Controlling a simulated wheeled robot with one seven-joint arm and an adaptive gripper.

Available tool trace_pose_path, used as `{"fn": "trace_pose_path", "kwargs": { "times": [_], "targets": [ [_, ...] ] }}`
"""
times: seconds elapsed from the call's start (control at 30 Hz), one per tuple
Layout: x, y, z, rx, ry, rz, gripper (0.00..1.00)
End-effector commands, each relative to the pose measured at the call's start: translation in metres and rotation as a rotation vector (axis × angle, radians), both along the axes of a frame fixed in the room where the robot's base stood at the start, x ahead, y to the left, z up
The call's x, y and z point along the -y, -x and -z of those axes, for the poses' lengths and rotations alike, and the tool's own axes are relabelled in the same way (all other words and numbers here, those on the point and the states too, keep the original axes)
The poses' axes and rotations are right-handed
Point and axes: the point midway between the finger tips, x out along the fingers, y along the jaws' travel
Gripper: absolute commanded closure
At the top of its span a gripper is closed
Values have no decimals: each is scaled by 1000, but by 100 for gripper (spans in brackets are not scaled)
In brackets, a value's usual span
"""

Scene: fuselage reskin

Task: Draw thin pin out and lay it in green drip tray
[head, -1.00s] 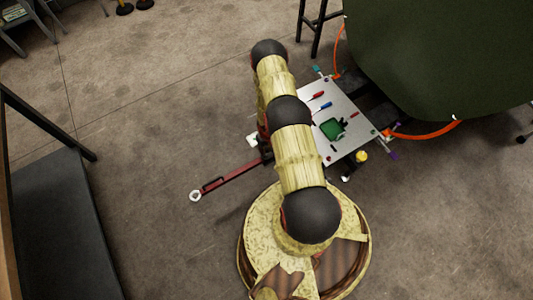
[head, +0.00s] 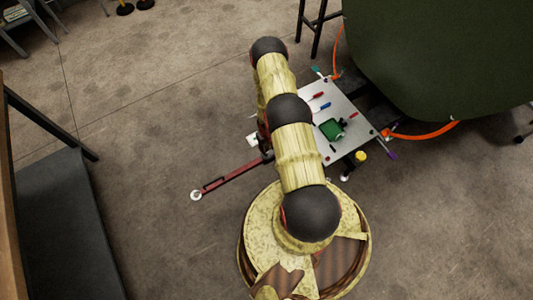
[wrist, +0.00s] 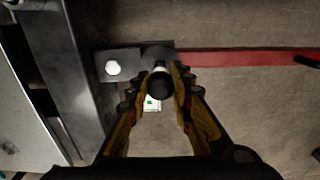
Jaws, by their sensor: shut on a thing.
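In the wrist view, my gripper (wrist: 160,90) is shut on the thin pin (wrist: 160,82). The pin shows as a dark round end with a pale ring, between the two fingertips. It sits over a dark bracket (wrist: 115,66) at the end of a red bar. I cannot tell how much of the pin is still inside the bracket. In the head view, my arm hides the gripper and the pin. The green drip tray (head: 331,129) lies on the grey cart top, right of my arm.
The cart top (head: 345,98) also holds several small tools with red and blue handles. The red bar (head: 230,177) reaches left over the floor to a pale ring. A large dark green body (head: 440,50) and orange hoses (head: 425,133) stand right of the cart.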

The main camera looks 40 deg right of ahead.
Motion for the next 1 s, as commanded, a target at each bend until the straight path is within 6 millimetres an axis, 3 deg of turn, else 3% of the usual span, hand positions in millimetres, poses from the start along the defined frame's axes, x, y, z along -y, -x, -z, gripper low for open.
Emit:
{"fn": "trace_pose_path", "kwargs": {
  "times": [0.47,1.0],
  "targets": [
    [0,0,-10,0,0,0,100],
    [0,0,-39,0,0,0,100]
  ]
}}
